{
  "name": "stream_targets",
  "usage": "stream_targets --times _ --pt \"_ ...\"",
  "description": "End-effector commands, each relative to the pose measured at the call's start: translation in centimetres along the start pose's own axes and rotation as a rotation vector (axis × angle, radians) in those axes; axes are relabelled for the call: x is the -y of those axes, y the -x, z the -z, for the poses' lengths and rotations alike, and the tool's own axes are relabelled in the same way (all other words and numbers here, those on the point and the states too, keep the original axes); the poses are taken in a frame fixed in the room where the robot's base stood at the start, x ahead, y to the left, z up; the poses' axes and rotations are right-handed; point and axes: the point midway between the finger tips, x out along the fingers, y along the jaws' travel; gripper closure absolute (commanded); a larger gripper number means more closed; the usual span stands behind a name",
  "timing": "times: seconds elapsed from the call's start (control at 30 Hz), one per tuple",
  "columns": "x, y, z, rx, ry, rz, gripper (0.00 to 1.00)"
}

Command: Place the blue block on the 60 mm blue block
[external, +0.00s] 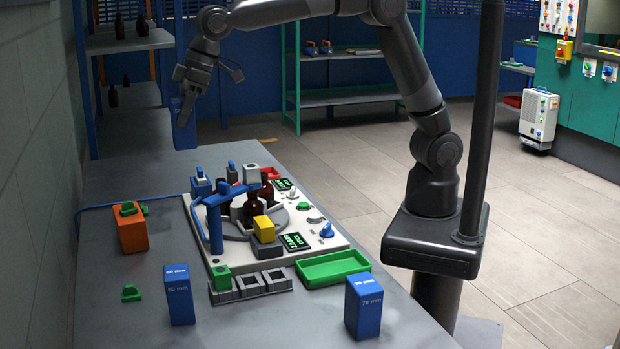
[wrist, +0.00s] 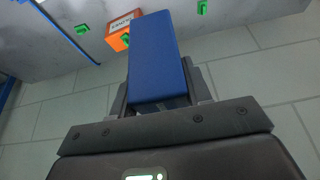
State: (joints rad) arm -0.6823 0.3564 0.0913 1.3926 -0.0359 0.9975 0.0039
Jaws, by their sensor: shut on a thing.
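My gripper (external: 187,96) is shut on a plain blue block (external: 183,126) near the far left end of the table. The block hangs below the fingers, about upright, and its lower end seems to be at or above the far table edge; I cannot tell its exact height. In the wrist view the held blue block (wrist: 155,58) fills the middle, between the jaws. The 60 mm blue block (external: 179,296) stands upright on the near left of the table, its top bare. It is well apart from my gripper. I cannot make it out in the wrist view.
A 70 mm blue block (external: 363,306) stands at the near right. An orange block (external: 131,231) with a green piece on top is at the left. A central device (external: 214,230) holds amber bottles and a blue arm. A green tray (external: 333,268) lies to its right. A green piece (external: 131,293) lies near the 60 mm block.

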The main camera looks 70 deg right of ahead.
Motion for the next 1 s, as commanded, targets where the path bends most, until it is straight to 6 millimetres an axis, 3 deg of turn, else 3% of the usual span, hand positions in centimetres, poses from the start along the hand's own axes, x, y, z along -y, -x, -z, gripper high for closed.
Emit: stream_targets --times 0.6,1.0 --pt "13.0 -1.7 3.1 0.002 0.379 0.161 0.84" --pt "13.4 -6.6 1.1 0.005 0.378 0.160 0.84"
